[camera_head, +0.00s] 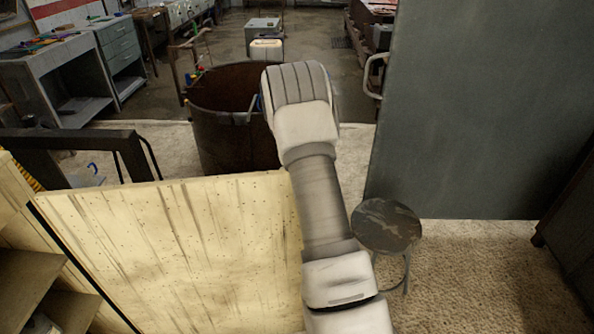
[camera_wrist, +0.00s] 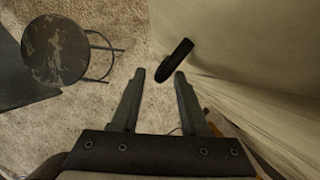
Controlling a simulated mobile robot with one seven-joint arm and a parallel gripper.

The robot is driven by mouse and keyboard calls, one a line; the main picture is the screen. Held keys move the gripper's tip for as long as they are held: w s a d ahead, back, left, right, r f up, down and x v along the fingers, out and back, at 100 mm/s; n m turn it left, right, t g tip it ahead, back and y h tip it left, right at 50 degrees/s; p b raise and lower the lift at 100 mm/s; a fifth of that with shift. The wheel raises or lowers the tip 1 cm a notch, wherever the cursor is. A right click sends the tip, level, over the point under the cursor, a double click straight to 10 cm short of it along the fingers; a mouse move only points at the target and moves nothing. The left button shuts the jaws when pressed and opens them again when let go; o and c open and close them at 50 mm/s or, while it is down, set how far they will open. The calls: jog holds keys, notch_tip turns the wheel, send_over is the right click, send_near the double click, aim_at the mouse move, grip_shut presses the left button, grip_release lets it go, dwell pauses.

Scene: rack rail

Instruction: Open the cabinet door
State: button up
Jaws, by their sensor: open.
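The cabinet door (camera_head: 170,250) is a pale, streaked wooden panel at the lower left of the head view. It appears to stand swung out from the cabinet, whose brown shelves (camera_head: 25,265) show at the far left. In the wrist view, the pale door surface (camera_wrist: 235,45) fills the right side, and a black handle (camera_wrist: 175,60) stands out from it. My gripper (camera_wrist: 160,77) is open and empty. The handle's near end lies around the gap between the fingertips; whether it touches them I cannot tell. My gripper is hidden in the head view.
A round dark stool (camera_head: 385,225) stands right of my arm; it also shows in the wrist view (camera_wrist: 55,50). A large grey-green panel (camera_head: 480,100) stands at the right. A rusty drum (camera_head: 230,130) is behind my arm. Carpeted floor (camera_head: 470,270) is clear at lower right.

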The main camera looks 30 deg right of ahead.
jog(key=p+v, duration=0.1)
jog(key=v, duration=1.4)
jog(key=shift+s+a, duration=0.15)
